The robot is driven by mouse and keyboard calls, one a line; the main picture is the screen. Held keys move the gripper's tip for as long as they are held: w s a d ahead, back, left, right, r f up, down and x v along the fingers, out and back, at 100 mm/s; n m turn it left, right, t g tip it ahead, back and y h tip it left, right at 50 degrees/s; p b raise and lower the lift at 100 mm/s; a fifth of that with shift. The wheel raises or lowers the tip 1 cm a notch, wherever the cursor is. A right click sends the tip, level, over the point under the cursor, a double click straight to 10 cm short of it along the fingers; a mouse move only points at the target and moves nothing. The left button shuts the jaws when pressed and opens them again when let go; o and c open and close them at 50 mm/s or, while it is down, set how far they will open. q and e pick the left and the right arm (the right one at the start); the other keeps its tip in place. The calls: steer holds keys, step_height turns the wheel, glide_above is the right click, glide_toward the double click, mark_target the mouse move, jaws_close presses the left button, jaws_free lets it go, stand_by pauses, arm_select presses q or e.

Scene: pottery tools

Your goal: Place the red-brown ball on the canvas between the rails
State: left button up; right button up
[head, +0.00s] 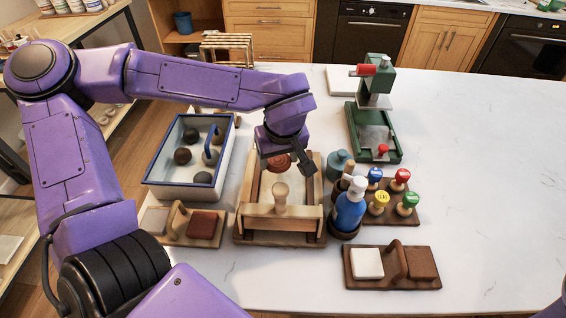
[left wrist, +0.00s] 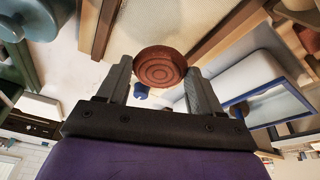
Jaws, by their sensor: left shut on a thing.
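The red-brown ball (head: 279,163) is in my left gripper (head: 289,168), over the far part of the wooden frame. In the left wrist view the red-brown ball (left wrist: 160,66) shows between the two fingers of my left gripper (left wrist: 160,85), with a ringed pattern on its face. The canvas (head: 297,190) is a pale surface between the wooden rails (head: 312,185). Whether the ball touches the canvas is hard to tell. A wooden roller with a knob (head: 281,195) sits across the near part of the frame. My right gripper is not in view.
A blue-rimmed white tray (head: 148,168) with several dark balls stands left of the frame. A blue bottle (head: 349,208) and several coloured-top stamps (head: 380,203) stand right. A green press (head: 375,125) is behind them. The table's right side is clear.

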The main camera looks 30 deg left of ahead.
mark_target(286, 157)
arm_select(q)
steer(key=shift+f, duration=0.85)
steer(key=w+f, duration=0.2)
steer(key=w, duration=0.1)
steer(key=shift+f, duration=0.3)
steer(key=shift+w, duration=0.15)
steer(key=o, duration=1.1)
steer(key=shift+s, duration=0.25)
steer(key=shift+c, duration=0.2)
steer(key=shift+o, duration=0.6)
steer(key=shift+s+r, duration=0.25)
steer(key=shift+s, duration=0.15)
steer(key=shift+w, duration=0.3)
steer(key=v, duration=1.2)
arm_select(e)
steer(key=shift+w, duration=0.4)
arm_select(q)
steer(key=shift+d+f, duration=0.1)
